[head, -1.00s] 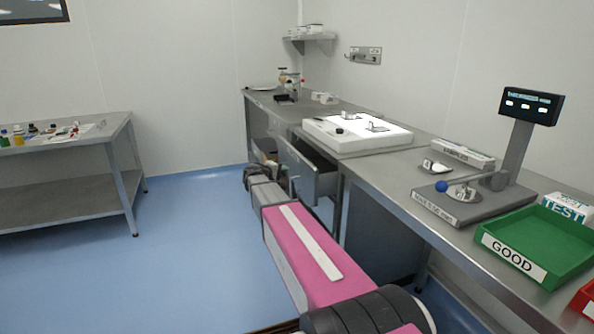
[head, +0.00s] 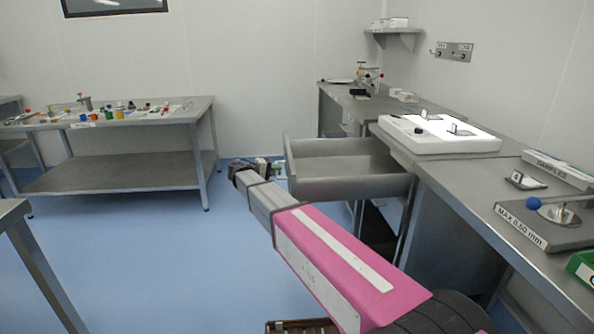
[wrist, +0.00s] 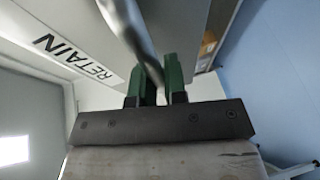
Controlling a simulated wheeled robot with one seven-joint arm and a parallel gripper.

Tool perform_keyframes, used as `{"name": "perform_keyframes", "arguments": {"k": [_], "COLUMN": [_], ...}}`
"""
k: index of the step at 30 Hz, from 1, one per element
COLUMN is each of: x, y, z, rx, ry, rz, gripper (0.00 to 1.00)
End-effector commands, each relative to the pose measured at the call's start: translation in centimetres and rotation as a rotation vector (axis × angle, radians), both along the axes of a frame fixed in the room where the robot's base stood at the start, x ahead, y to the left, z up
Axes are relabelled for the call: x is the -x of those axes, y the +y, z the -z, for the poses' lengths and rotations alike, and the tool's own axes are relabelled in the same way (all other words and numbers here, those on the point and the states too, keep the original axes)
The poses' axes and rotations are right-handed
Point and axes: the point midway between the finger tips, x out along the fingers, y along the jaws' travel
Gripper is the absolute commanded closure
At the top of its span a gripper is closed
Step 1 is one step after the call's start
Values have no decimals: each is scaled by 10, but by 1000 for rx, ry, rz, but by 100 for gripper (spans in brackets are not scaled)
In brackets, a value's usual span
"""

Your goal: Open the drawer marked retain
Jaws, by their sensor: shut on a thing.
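The grey metal drawer (head: 345,185) under the right-hand bench stands well out, its inside visible from above. Its front carries a white label reading RETAIN (wrist: 75,57), seen in the wrist view. My gripper (wrist: 158,88) has its green fingers closed on the drawer's round metal handle bar (wrist: 128,25). In the head view my arm reaches forward to the drawer front. The gripper is small there, and its contact with the handle is largely hidden by my wrist.
The metal bench (head: 470,185) on the right carries a white light panel (head: 440,140) and a gauge plate with a blue ball (head: 533,203). A table with small items (head: 110,168) stands at the left. Another metal table (head: 12,212) edges in nearer. Blue floor lies clear between.

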Motion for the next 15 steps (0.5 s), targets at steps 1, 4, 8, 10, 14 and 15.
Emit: {"name": "perform_keyframes", "arguments": {"k": [1,4,8,10,14,15], "x": [-2,-1,0,1,1,1], "y": [14,32,47,52,57,58], "z": [0,0,0,0,0,0], "rx": [0,0,0,0,0,0], "ry": [0,0,0,0,0,0], "rz": [-2,-1,0,1,0,0], "gripper": [100,100,100,100,100,100]}}
